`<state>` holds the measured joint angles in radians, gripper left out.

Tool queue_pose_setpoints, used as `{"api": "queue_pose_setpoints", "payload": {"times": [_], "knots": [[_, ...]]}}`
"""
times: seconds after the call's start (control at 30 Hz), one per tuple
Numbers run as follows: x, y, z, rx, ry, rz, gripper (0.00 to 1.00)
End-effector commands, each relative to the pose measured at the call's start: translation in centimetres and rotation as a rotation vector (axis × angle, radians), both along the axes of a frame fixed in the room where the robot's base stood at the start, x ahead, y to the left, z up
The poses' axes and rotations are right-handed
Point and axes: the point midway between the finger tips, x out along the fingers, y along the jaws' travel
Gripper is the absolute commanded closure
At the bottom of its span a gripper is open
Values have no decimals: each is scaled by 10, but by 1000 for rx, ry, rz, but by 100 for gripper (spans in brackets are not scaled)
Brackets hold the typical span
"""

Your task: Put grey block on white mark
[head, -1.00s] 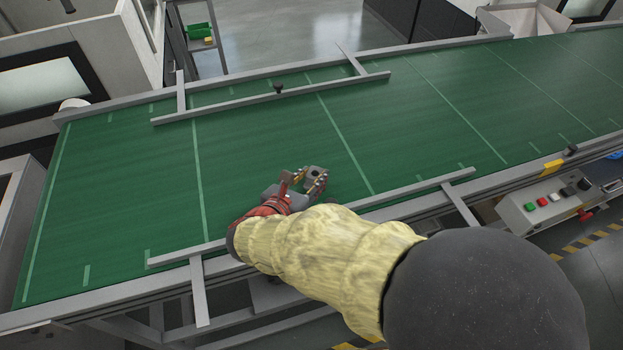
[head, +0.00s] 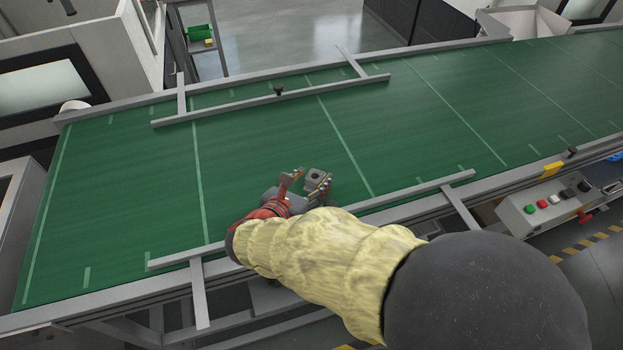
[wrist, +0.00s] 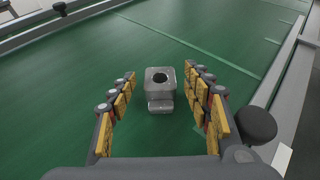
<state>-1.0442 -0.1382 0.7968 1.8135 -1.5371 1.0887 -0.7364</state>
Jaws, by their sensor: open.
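The grey block (head: 316,180) stands on the green belt, just beyond my gripper in the head view. In the wrist view the grey block (wrist: 160,88) has a dark round hole in its top. My gripper (head: 309,181) is open, and its yellow-padded fingers (wrist: 160,84) stand apart on both sides of the block, with clear gaps to it. The white mark cannot be told for sure; pale lines cross the belt, one of them (head: 345,145) lying right of the block.
The green conveyor belt (head: 130,200) is mostly clear. A near guide rail (head: 415,191) and a far guide rail (head: 270,98) border it. A control box with buttons (head: 548,207) hangs at the right front. A black knob (wrist: 256,124) shows near the right finger.

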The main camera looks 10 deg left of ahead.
Motion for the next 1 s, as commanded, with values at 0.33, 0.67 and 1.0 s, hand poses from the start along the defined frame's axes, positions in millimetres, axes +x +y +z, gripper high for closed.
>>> {"api": "queue_pose_setpoints", "payload": {"times": [0.33, 0.67, 1.0], "knots": [[-60, 16, 28, 0, 0, 7, 50], [-101, 25, 44, -1, 0, 2, 50], [-106, 25, 44, -1, 0, 0, 50]]}}
